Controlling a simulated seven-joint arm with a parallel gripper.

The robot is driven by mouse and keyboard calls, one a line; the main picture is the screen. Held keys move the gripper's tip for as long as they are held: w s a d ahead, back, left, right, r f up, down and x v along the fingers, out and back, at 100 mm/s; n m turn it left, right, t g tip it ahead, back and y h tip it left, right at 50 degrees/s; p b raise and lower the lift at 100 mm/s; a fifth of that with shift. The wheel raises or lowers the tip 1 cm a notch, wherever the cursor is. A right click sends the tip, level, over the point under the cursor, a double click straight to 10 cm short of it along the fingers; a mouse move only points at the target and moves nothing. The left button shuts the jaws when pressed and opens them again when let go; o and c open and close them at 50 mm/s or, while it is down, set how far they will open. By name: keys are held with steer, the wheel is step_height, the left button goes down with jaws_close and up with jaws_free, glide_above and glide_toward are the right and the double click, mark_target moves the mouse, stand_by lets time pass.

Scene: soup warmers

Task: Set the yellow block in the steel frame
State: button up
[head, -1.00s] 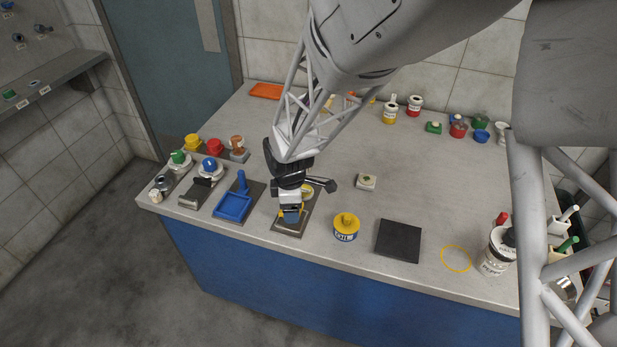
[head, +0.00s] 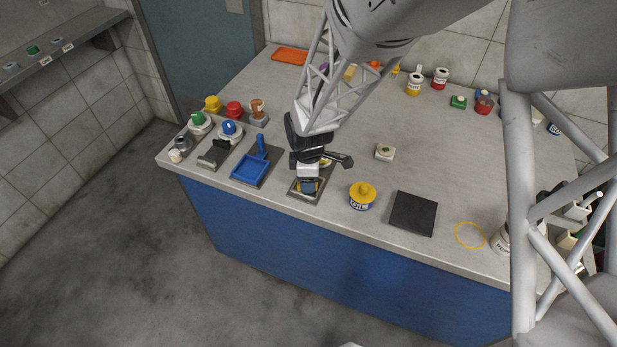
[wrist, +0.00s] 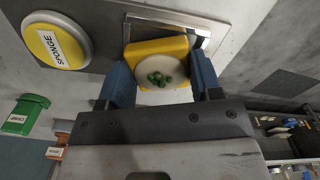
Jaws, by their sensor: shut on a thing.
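The yellow block (wrist: 157,50) has a pale round face with green bits in its middle. My gripper (wrist: 163,78) is shut on it, with one blue finger on each side. The steel frame (wrist: 204,34) is a bright metal rim on a grey plate, close around the block's far end in the wrist view. I cannot tell whether the block is fully seated inside it. In the head view my gripper (head: 308,187) is low over the grey plate (head: 296,196) near the counter's front edge, hiding most of the block and frame.
A black square pad (head: 413,213) lies farther right.

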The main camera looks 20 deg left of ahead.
steer(key=o, duration=1.7)
steer(key=shift+s+d+f, duration=0.1)
steer(key=shift+f, duration=0.1)
steer(key=shift+r, duration=0.1)
step_height(320, 180, up, 12)
steer(key=s+d+r+m+t, duration=0.1)
steer(key=d+r+m, duration=0.45)
steer(key=d, duration=0.55)
steer(key=s+d+r+m, duration=0.1)
steer(key=d+r+m, duration=0.5)
steer(key=d, duration=0.5)
steer(key=s+d+r+m, duration=0.3)
steer(key=s+d+m, duration=0.2)
steer(key=s+d, duration=0.2)
steer(key=s+d+r+m+t, duration=0.1)
steer(key=s+d+r+m, duration=0.2)
steer(key=d, duration=0.9)
steer(key=s+m, duration=0.3)
steer(key=s, duration=0.2)
steer(key=shift+d+r+t, duration=0.15)
steer(key=shift+r+t, duration=0.05)
steer(key=shift+t, duration=0.1)
